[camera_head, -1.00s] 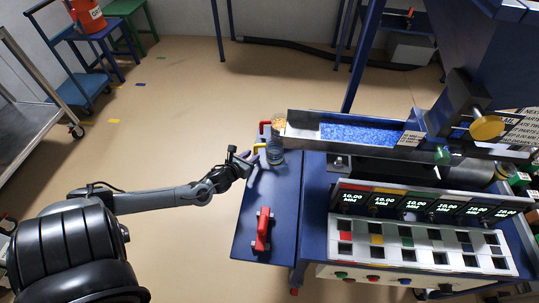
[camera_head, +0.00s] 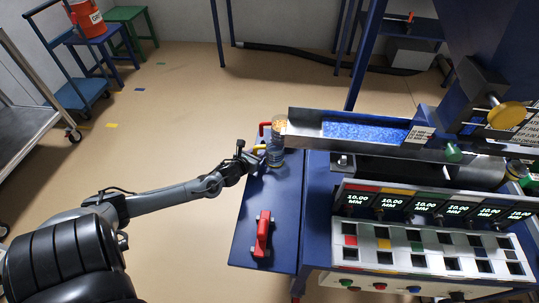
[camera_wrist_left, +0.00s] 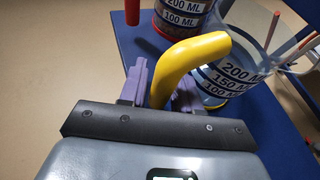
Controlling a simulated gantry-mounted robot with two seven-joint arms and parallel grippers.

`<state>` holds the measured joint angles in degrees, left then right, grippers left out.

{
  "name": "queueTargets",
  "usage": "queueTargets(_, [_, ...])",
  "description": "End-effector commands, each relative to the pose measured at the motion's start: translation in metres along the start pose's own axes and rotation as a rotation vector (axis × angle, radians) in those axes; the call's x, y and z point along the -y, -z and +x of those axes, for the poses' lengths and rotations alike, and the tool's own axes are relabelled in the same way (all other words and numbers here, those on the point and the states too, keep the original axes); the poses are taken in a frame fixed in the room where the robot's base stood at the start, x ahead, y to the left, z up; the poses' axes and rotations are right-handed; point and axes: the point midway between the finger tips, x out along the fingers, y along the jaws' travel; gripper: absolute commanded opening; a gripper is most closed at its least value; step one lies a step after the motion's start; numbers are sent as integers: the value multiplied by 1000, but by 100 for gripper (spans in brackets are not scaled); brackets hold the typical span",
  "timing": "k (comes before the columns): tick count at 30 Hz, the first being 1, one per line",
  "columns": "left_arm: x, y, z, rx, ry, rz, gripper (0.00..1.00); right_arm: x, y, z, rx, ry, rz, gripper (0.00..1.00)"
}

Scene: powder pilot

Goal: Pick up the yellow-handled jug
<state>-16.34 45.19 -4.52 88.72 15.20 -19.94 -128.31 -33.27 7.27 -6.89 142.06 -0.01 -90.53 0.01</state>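The yellow-handled jug (camera_head: 275,158) stands on a blue table (camera_head: 247,222), its handle towards my left arm. In the left wrist view the clear jug (camera_wrist_left: 232,78) has volume marks and a thick yellow handle (camera_wrist_left: 195,52). My left gripper (camera_head: 250,156) is at the handle. Its purple fingers (camera_wrist_left: 162,88) lie on either side of the handle's lower part. The handle hides their inner faces, so I cannot tell whether they press on it. My right gripper is not in view.
A red-handled jug (camera_wrist_left: 185,18) stands close behind the yellow-handled one. A metal trough (camera_head: 310,140) with blue granules runs to the right. A red handle (camera_head: 263,232) is at the table's front. Open floor lies to the left.

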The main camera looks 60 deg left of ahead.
Motion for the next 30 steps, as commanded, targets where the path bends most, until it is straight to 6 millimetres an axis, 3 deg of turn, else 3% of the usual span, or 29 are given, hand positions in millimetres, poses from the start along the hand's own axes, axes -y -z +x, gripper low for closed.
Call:
queueTargets(1, [0, 0, 0, 0, 0, 0, 25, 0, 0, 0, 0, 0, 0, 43])
queueTargets(6, [0, 0, 0, 0, 0, 0, 0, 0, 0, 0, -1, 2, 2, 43])
queueTargets(17, [0, -6, -2, 2, 1, 0, 0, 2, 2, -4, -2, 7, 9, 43])
queueTargets(30, [0, -70, -29, 2, 1, 2, 0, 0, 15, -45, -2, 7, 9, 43])
